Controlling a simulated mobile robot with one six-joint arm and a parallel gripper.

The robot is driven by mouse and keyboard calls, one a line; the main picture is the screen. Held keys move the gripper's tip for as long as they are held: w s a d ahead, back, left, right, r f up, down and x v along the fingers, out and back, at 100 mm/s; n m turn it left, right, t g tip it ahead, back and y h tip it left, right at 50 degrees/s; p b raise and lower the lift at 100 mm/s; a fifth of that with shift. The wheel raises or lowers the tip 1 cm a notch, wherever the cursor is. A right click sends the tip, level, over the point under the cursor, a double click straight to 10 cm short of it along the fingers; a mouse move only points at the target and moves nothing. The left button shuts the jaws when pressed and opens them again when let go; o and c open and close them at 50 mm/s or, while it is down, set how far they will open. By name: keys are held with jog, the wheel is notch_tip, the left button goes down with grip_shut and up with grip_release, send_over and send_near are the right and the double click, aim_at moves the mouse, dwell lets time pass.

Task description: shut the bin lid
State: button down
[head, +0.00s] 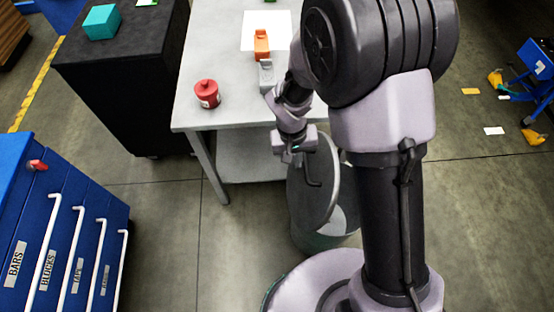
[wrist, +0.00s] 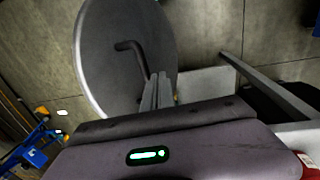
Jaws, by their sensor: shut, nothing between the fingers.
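The bin (head: 318,240) is a grey round container on the floor beside the table's front right corner, partly hidden by my arm. Its round grey lid (head: 325,185) stands up steeply, and part of the bin's mouth is uncovered. A dark bent handle (head: 313,181) sticks out from the lid's left face. My gripper (head: 298,160) is shut and empty, on the handle side near the lid's upper left edge. In the wrist view the lid (wrist: 105,75) and handle (wrist: 132,47) are behind my closed fingers (wrist: 158,92). I cannot tell whether they touch.
A grey table (head: 222,60) holds a red jar (head: 207,93), an orange piece (head: 261,45) and a grey piece (head: 266,75). A black cabinet (head: 125,80) stands left of it. A blue drawer unit (head: 60,220) is at lower left. The floor between is clear.

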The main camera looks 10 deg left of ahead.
aim_at(330, 157)
jog(key=d, duration=0.3)
jog(key=w+d+f, duration=0.1)
jog(key=d, duration=0.2)
jog(key=w+d+f, duration=0.1)
jog(key=d, duration=0.2)
jog(key=shift+d+b, duration=0.1)
jog(key=shift+b, duration=0.3)
jog(key=w+d+f+b, duration=0.2)
jog(key=d+f, duration=0.6)
jog(key=f, duration=0.1)
jog(key=w+d+f+y+b, duration=0.1)
jog(key=w+d+f+b, duration=0.1)
jog(key=d+f, duration=0.7)
jog(key=shift+w+d+f+b, duration=0.2)
jog(key=shift+f+b, duration=0.25)
jog(key=shift+b, duration=0.3)
